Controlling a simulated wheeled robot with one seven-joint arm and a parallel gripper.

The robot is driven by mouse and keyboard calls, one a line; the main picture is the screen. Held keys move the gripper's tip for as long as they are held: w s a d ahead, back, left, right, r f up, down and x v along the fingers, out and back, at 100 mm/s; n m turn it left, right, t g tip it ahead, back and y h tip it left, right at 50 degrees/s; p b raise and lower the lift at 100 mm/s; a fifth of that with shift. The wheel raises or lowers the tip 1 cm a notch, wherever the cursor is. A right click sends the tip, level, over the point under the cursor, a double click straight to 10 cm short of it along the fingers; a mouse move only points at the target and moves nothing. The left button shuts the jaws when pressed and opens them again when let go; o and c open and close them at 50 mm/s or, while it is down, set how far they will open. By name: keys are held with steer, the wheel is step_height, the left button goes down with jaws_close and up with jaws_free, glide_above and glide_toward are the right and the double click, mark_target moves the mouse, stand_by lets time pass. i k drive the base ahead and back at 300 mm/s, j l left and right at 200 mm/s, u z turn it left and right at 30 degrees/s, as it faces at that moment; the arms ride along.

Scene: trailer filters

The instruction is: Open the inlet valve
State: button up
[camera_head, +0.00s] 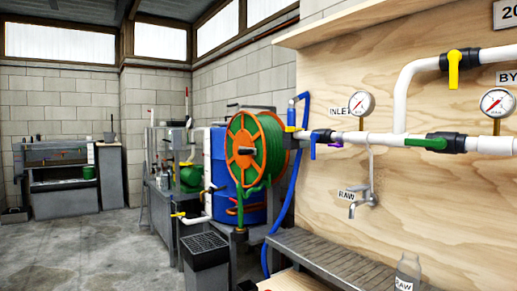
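An INLET sign (338,111) is on the plywood wall beside a round pressure gauge (361,103). Just below and left of it, a valve with a black body (321,136) sits on the white pipe (375,138). Its blue lever (313,150) hangs down, crosswise to the pipe. A small purple part (335,145) shows under the pipe to its right. Further right, a green lever (428,143) lies along the pipe at another black valve (447,142). A yellow lever (453,72) hangs down from the upper bypass pipe. My gripper is not in view.
A RAW tap (363,200) sticks out below the pipe. A slatted grey bench (325,260) runs under it, with a bottle (408,270) at the right. A hose reel (245,150) and blue barrel (219,170) stand left of the valve.

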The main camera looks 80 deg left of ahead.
mark_target(315, 137)
steer(key=j+u, duration=0.15)
steer(key=u, duration=0.25)
steer(key=j+u, duration=0.15)
steer(key=u, duration=0.3)
steer(key=i+j+u, duration=0.1)
steer(key=u, duration=0.3)
steer(key=j+u, duration=0.1)
steer(key=u, duration=0.3)
steer(key=i+j+u, duration=0.1)
steer(key=u, duration=0.35)
steer(key=i+j, duration=0.3)
steer(key=i, duration=0.2)
steer(key=u, duration=0.05)
